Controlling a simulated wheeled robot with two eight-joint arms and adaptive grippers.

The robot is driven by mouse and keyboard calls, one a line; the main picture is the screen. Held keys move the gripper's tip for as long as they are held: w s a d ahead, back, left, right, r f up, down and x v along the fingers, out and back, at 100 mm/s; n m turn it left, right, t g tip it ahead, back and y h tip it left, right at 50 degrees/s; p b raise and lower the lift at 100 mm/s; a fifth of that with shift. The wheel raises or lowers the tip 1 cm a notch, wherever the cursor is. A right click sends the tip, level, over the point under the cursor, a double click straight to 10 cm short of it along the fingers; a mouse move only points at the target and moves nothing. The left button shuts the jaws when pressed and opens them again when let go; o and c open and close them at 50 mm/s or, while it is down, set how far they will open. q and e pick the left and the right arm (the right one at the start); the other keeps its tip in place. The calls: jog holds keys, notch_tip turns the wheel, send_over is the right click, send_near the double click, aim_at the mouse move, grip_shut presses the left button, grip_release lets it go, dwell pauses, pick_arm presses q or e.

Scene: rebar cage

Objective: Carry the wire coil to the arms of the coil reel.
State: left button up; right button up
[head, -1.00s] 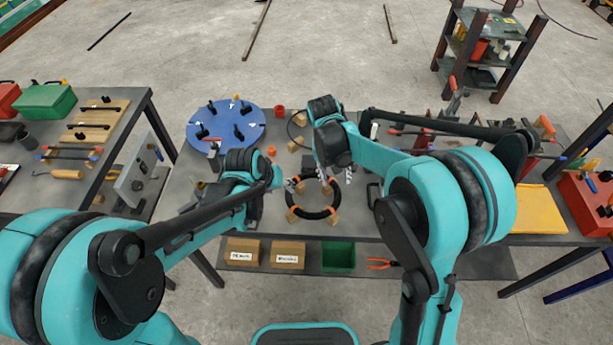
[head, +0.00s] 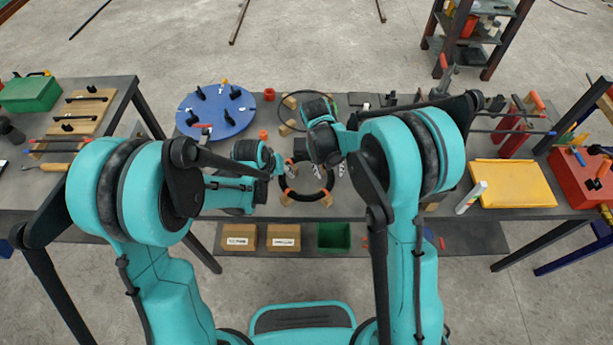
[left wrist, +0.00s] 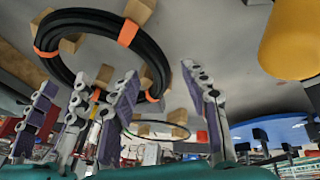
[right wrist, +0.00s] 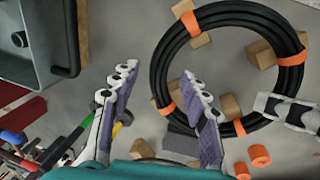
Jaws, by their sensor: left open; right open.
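The wire coil (head: 305,198) is a black ring with orange bands, resting on small wooden blocks near the front middle of the table. It also shows in the left wrist view (left wrist: 90,20) and the right wrist view (right wrist: 163,70). The coil reel (head: 216,110) is a blue disc with black upright arms, left and further back. My left gripper (head: 282,166) is open and empty at the coil's left side. My right gripper (head: 335,170) is open at the coil's right side; one finger overlaps the coil in its wrist view (right wrist: 160,85). Contact cannot be told.
A thin wire ring (head: 283,110) lies behind the coil. A red cup (head: 268,94) and an orange piece (head: 263,135) stand near the reel. A yellow tray (head: 515,185) and a red toolbox (head: 582,180) are at right. A shelf below holds boxes and a green bin (head: 333,236).

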pick_arm(q)
jog(key=shift+w+d+f, duration=0.1)
jog(key=shift+w+f, duration=0.1)
jog(key=shift+f, duration=0.35)
pick_arm(e)
jog(key=shift+d+f, duration=0.1)
jog(key=shift+f, duration=0.5)
pick_arm(q)
grip_shut()
pick_arm(e)
grip_shut()
